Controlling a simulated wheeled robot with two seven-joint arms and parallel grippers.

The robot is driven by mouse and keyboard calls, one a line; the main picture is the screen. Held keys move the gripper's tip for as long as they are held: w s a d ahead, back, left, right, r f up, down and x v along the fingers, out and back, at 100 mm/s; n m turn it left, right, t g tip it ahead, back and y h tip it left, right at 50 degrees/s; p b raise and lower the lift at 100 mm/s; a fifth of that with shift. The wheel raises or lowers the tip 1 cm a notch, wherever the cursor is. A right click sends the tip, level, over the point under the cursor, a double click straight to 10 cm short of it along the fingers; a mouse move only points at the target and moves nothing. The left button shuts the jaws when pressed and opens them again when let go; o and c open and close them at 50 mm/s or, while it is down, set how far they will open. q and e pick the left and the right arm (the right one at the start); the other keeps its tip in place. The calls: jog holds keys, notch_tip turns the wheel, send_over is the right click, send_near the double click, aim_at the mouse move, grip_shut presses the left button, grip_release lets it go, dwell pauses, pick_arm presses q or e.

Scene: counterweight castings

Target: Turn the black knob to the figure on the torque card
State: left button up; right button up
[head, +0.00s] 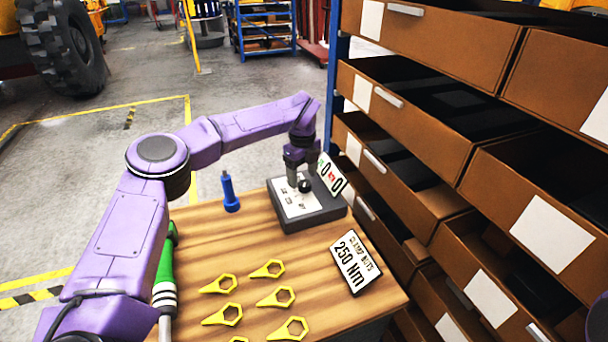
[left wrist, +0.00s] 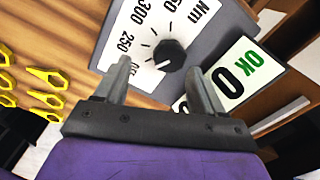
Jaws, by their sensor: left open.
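The black knob (head: 305,186) sits on a grey tester box (head: 312,217) with a white dial face. In the left wrist view the knob (left wrist: 171,54) shows a short white mark that seems to point to the lower left, below the figure 250. Figures 250 and 300 are readable; the lowest is partly hidden by a finger. The torque card (head: 355,262) reads 250 Nm. My left gripper (head: 298,182) is open above the dial; in its wrist view its fingers (left wrist: 162,78) stand apart near the knob. I cannot tell whether they touch it. My right gripper is out of view.
An OK/0 sign (head: 331,177) stands at the box's back edge. A blue tool (head: 230,192) stands left of the box, and a green-handled tool (head: 165,262) lies beneath my left arm. Several yellow ring pieces (head: 276,297) lie in front. Shelves of brown bins (head: 432,110) border the right.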

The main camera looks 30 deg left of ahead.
aim_at(306, 181)
pick_arm(q)
jog(key=w+f, duration=0.2)
jog(key=f, duration=0.1)
jog(key=shift+w+f, duration=0.1)
jog(key=shift+f, duration=0.2)
jog(key=shift+s+r, duration=0.35)
jog(key=shift+s, duration=0.3)
jog(key=c, duration=1.1)
jog(key=shift+o, duration=0.2)
jog(key=shift+f, duration=0.1)
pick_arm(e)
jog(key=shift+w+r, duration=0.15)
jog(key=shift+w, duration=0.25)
